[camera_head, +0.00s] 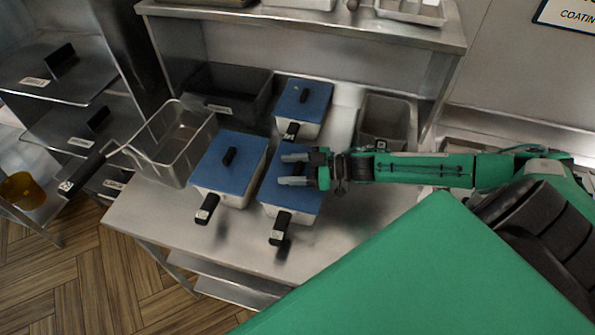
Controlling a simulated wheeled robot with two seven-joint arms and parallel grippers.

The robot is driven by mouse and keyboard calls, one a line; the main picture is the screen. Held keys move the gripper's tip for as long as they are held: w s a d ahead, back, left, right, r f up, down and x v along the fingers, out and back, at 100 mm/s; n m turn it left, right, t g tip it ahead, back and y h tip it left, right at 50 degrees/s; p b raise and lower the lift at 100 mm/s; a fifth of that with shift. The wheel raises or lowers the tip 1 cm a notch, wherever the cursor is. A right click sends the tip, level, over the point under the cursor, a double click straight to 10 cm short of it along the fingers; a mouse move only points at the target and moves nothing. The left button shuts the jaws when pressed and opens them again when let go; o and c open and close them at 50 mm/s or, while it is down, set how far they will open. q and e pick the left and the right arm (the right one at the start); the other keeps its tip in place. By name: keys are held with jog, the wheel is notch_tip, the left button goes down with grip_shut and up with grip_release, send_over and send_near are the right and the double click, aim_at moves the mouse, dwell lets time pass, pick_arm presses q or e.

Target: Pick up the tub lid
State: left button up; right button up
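Three white tubs with flat blue lids stand on the steel table: a left one with its lid (248,172), a back one with its lid (318,97), and a front right one with its lid (292,203). Black grips show in the middle of the left and back lids. My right gripper (285,169) reaches in from the right over the front right lid, fingers apart and pointing left. This lid's own grip is not clearly visible near the fingers. I cannot tell whether the fingers touch the lid. My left gripper is out of view.
A wire fry basket (166,150) and a dark bin (228,84) stand left on the table (150,222). A grey container (385,118) is right of the back tub, near my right arm. A shelf (300,20) overhangs the back. The table's front strip is mostly clear.

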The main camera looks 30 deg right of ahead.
jog(key=c, duration=0.4)
jog(key=shift+r, duration=0.15)
jog(key=shift+r, duration=0.6)
notch_tip(320, 180, up, 11)
jog(key=b, duration=0.3)
notch_tip(320, 180, up, 6)
jog(key=shift+r+p, duration=0.3)
jog(key=shift+r, duration=0.5)
